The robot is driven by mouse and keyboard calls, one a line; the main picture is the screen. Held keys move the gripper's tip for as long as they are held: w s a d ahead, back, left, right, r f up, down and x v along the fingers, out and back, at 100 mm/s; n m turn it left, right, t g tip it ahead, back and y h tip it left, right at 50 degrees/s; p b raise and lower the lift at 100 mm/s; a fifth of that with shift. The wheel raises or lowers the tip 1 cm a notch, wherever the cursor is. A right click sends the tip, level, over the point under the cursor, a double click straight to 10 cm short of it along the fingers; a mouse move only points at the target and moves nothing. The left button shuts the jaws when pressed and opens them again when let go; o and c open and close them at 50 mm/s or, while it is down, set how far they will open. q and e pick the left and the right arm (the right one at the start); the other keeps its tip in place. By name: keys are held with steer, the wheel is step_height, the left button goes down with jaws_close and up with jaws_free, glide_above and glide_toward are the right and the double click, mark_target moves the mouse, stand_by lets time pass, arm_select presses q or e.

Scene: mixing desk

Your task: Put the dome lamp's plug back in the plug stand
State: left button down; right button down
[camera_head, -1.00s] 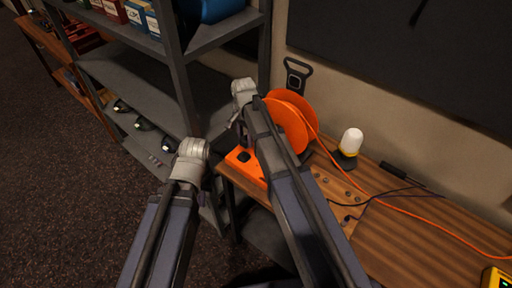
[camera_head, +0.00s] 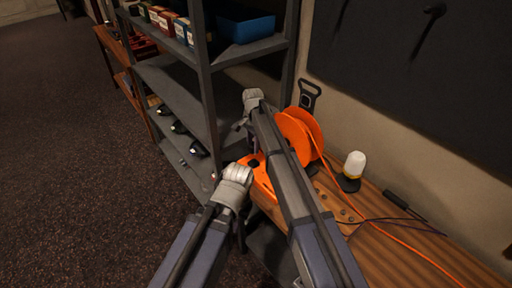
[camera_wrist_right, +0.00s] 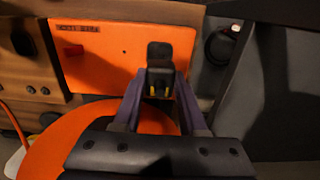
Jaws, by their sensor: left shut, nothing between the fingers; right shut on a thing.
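The dome lamp (camera_head: 354,166), with a white dome, yellow band and dark base, stands on the wooden bench. My right gripper (camera_wrist_right: 158,80) is shut on a small black plug-like piece (camera_wrist_right: 159,52) with brassy parts, in front of the face of an orange box (camera_wrist_right: 110,62). Whether the piece touches or sits in the box cannot be told. In the head view my right forearm hides the right fingertips. My left gripper (camera_head: 237,172) is shut and empty, left of the orange box (camera_head: 264,182). I cannot tell which thing is the plug stand.
An orange cable reel (camera_head: 300,132) stands behind my right arm, its orange cord crossing the bench (camera_head: 405,240). A dark cable and black marker-like item (camera_head: 396,199) lie near the wall. A grey shelf unit (camera_head: 208,100) with a blue bin (camera_head: 246,27) rises left.

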steer(key=shift+s+d+r+p, duration=0.1)
steer(key=shift+s+r+p, duration=0.05)
steer(key=shift+r+p, duration=0.4)
steer(key=shift+s+d+r+p, duration=0.1)
steer(key=shift+r+p, duration=0.3)
steer(key=shift+r, duration=0.25)
steer(key=s+d+r+p, duration=0.1)
steer(key=s+d, duration=0.7)
steer(key=s, duration=0.3)
steer(key=s+d+r+p, duration=0.1)
steer(key=s+d, duration=0.7)
steer(key=s, duration=0.2)
step_height(320, 180, down, 8)
steer(key=b, duration=0.7)
steer(key=shift+w+d+r+b, duration=0.1)
steer(key=shift+d+b, duration=0.05)
steer(key=shift+b, duration=0.25)
steer(key=shift+f+b, duration=0.85)
steer(key=shift+b, duration=0.05)
steer(key=shift+f, duration=0.1)
steer(key=shift+f+b, duration=0.8)
steer(key=shift+b, duration=0.05)
steer(key=shift+f+b, duration=0.6)
steer(key=shift+c, duration=1.9)
jaws_free()
